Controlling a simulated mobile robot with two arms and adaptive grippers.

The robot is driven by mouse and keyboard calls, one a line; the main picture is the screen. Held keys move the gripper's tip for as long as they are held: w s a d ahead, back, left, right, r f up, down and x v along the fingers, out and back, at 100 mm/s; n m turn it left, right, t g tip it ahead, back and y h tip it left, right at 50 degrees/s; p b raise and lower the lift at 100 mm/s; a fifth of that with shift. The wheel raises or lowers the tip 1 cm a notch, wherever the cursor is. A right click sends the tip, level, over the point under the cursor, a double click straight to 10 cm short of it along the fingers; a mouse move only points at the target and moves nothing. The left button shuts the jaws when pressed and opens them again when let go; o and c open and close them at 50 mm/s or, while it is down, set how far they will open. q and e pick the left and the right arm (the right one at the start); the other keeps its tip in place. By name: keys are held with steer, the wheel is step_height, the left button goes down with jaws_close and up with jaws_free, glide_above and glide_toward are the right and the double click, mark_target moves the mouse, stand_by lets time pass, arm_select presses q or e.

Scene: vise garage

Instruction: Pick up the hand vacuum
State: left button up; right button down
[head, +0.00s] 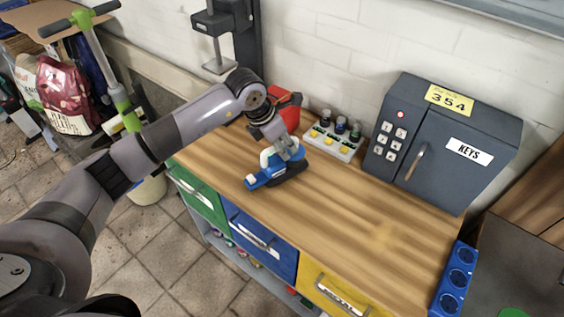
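The hand vacuum (262,179), blue with a white part and a dark underside, lies on the wooden workbench top (352,212) near its left end. My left gripper (287,154) reaches down from above and its fingers are at the upper part of the vacuum, partly covering it. The fingers overlap the vacuum in the picture. They are too small to tell whether they are closed on it. The vacuum appears to rest on the bench. My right gripper is not in view.
Behind the vacuum stand a red object (289,117) and a button panel (332,141) with small jars. A grey key safe (441,143) stands at the right rear. A blue socket strip (455,280) is at the right edge. The bench's middle and front are clear.

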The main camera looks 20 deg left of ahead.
arm_select(q)
jaws_close()
stand_by(0.7)
steer(key=shift+w+r, duration=0.15)
